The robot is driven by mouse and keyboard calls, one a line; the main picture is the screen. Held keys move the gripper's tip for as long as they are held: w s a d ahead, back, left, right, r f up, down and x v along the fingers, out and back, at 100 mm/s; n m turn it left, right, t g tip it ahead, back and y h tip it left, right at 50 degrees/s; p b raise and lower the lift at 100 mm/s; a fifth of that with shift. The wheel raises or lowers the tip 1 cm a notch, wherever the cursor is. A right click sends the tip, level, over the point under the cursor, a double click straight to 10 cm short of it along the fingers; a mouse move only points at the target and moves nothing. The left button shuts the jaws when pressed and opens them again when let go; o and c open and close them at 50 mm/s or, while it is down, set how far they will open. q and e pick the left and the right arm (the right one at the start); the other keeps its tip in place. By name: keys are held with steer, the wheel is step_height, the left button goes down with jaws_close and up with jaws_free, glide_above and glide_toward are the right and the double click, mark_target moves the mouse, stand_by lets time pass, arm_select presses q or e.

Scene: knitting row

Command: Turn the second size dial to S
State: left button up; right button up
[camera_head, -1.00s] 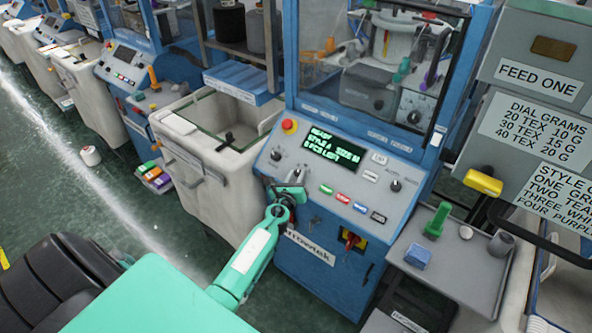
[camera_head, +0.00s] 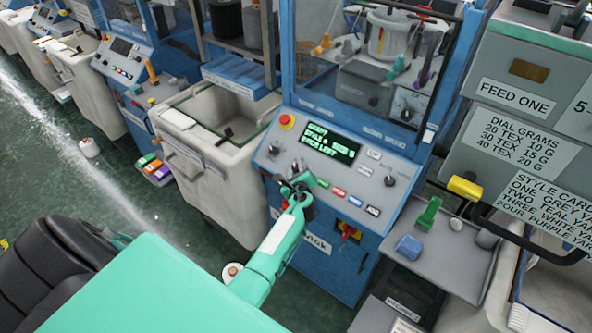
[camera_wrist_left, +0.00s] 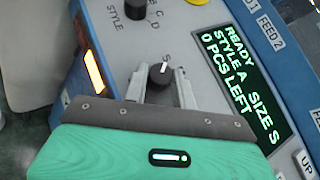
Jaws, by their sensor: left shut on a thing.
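The size dial (camera_wrist_left: 160,74) is a black knob with a white pointer mark on the sloping grey panel. In the left wrist view the pointer faces up the picture, towards a partly hidden letter that looks like S. My left gripper (camera_wrist_left: 161,90) is shut on the dial, one finger on each side. In the head view my left gripper (camera_head: 297,184) covers most of that dial. The green display (camera_wrist_left: 240,85) reads READY, STYLE A, SIZE S, 0 PCS LEFT. My right gripper is not in view.
The style dial (camera_wrist_left: 135,10) sits beside the size dial. A red stop button (camera_head: 287,121), several coloured buttons and another black knob (camera_head: 390,180) are on the same panel. A cream bin (camera_head: 220,150) stands left of the machine, a grey shelf (camera_head: 455,265) right.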

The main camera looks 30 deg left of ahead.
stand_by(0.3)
arm_select(q)
steer(key=o, duration=1)
steer(key=shift+s+d, duration=0.3)
steer(key=shift+s, duration=0.1)
steer(key=shift+b+v, duration=1.25)
steer(key=shift+v, duration=5.2)
